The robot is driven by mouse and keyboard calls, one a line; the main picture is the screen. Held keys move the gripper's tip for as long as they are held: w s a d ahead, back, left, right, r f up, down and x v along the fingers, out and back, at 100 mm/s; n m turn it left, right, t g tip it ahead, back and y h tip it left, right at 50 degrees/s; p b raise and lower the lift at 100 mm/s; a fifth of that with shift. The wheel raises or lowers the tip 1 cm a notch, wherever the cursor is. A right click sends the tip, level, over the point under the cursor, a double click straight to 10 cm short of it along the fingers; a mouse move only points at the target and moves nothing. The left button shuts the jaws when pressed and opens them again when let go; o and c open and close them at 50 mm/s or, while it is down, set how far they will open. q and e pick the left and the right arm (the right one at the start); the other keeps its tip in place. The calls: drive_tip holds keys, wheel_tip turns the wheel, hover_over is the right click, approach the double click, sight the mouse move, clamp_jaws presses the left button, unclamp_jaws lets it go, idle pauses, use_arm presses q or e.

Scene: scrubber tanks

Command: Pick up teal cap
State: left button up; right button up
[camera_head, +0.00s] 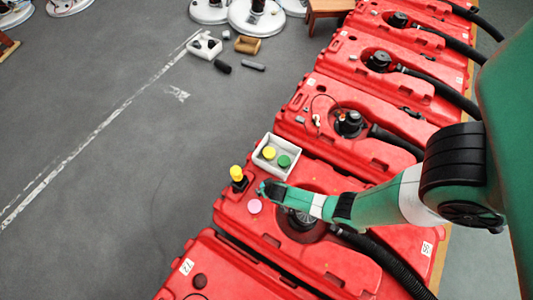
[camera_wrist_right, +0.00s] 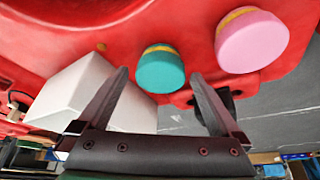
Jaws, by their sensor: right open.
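The teal cap (camera_wrist_right: 161,69) shows in the right wrist view as a round disc with a yellowish rim on the red tank. My right gripper (camera_wrist_right: 160,76) is open, with one dark finger on each side of the cap's image; I cannot tell whether they touch it. In the head view, my right gripper (camera_head: 266,189) reaches in from the right, low over the nearer part of the tank (camera_head: 232,214). The teal cap is hard to separate from the gripper there. My left gripper is not in view.
A pink cap (camera_wrist_right: 251,41) sits close beside the teal one. A white box (camera_head: 262,164) holds a yellow cap (camera_head: 269,153) and a green cap (camera_head: 284,161). A yellow-topped dark object (camera_head: 237,174) stands at the tank's left edge. More red tanks line both sides.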

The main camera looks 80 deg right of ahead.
drive_tip(key=shift+w+d+f, duration=0.15)
drive_tip(key=shift+d+f, duration=0.05)
drive_tip(key=shift+f, duration=0.45)
drive_tip(key=shift+r, duration=0.15)
drive_tip(key=c, duration=1.3)
drive_tip(key=shift+r+p, duration=0.45)
wheel_tip(320, 180, up, 3)
drive_tip(key=shift+f+p, duration=0.1)
drive_tip(key=shift+p, duration=1.1)
use_arm(q)
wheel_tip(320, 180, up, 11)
drive_tip(key=p, duration=0.9)
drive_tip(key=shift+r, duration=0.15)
use_arm(e)
drive_tip(key=s+a+r, duration=0.5)
drive_tip(key=s+r, duration=0.1)
drive_tip(key=s, duration=0.1)
drive_tip(key=s+a+r, duration=0.3)
drive_tip(key=s, duration=0.1)
drive_tip(key=shift+s+a+r, duration=0.15)
drive_tip(key=shift+a, duration=0.15)
